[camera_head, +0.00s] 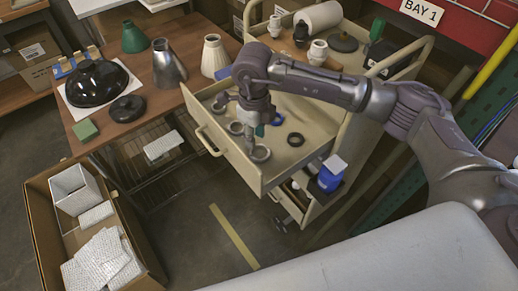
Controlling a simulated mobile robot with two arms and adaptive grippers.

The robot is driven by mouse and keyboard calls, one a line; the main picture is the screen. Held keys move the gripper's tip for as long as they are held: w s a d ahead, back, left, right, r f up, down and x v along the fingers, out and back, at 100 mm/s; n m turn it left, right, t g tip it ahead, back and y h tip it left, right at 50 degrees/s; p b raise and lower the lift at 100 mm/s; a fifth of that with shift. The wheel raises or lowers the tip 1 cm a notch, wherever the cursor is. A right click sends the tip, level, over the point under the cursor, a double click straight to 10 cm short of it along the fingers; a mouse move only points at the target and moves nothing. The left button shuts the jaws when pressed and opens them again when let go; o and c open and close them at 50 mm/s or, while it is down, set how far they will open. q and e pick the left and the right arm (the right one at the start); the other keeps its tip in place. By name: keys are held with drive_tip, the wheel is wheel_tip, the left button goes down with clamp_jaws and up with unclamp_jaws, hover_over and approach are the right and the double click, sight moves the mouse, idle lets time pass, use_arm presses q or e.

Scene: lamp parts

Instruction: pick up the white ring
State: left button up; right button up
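My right gripper (247,130) reaches down into the open cream drawer (226,150), among several small rings. A pale ring (261,154) lies on the drawer floor near its front corner, just beside the gripper's lower end. Another light ring (235,127) lies just left of the gripper. A black ring (296,139) lies to the right. The fingers are small and dark, so I cannot tell their opening or whether they touch a ring. My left gripper is not in view.
The drawer's walls surround the gripper. A wooden table (150,98) at left holds a black dome (97,80) and metal cones. A cardboard box (45,225) stands front left.

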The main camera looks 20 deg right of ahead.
sight(255, 158)
wheel_tip(255, 158, down, 3)
drive_tip(key=shift+w, duration=0.15)
drive_tip(key=shift+a+f+p, duration=0.1)
drive_tip(key=shift+f+p, duration=0.45)
drive_tip(key=shift+f, duration=0.35)
wheel_tip(255, 158, down, 4)
drive_tip(key=shift+r+p, duration=0.2)
drive_tip(key=shift+p, duration=0.35)
drive_tip(key=shift+f, duration=0.25)
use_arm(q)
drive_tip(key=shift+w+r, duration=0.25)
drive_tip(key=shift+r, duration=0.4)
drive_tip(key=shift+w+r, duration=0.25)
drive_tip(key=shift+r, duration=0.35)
use_arm(e)
clamp_jaws()
